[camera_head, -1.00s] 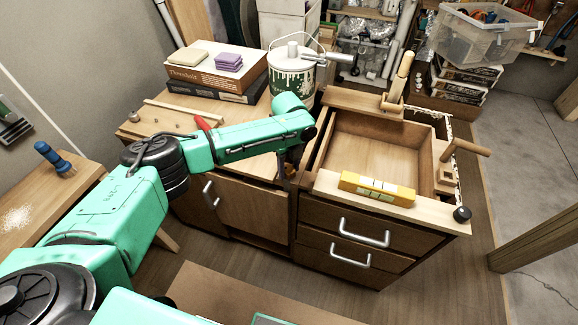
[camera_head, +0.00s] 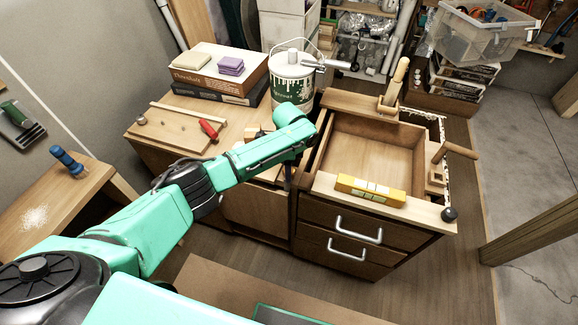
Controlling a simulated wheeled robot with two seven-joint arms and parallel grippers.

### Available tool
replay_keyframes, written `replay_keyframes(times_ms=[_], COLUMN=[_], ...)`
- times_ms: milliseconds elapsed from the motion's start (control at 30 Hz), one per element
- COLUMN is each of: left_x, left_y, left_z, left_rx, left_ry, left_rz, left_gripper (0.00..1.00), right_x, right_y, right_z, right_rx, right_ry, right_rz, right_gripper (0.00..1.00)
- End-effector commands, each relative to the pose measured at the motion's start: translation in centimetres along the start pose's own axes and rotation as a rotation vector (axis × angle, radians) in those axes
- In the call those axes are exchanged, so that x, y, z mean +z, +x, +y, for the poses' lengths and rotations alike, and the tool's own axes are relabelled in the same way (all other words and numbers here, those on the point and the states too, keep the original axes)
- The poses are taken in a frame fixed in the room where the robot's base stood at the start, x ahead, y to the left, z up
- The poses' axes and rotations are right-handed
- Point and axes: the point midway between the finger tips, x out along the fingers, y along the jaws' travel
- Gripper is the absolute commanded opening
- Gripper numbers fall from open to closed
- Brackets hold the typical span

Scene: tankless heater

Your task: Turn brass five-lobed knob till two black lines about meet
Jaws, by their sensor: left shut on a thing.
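My left arm comes in from the left and reaches across the bench. My left gripper (camera_head: 288,182) points down at the gap between the left cabinet and the drawer unit. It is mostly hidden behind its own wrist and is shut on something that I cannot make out. The brass five-lobed knob and its two black lines cannot be seen in this view. My right gripper is not in view.
An open drawer frame (camera_head: 370,150) has a yellow level (camera_head: 370,190) on its front edge. A red-handled tool (camera_head: 209,130) lies on the board (camera_head: 165,130).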

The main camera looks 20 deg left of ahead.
Motion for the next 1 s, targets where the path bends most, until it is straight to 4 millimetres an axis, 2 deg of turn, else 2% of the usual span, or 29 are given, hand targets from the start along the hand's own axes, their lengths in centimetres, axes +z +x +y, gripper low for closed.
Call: replay_keyframes(times_ms=[600,1000], left_x=[-0.1,0.0], left_y=[0.5,0.6], left_z=[0.5,0.5], left_rx=[0.015,0.015], left_ry=[-0.538,-0.693], left_rz=[-0.004,-0.005], left_gripper=[0.0,0.0], right_x=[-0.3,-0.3], right_y=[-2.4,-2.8], right_z=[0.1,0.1], right_rx=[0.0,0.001], right_ry=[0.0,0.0], right_rz=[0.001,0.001], right_gripper=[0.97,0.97])
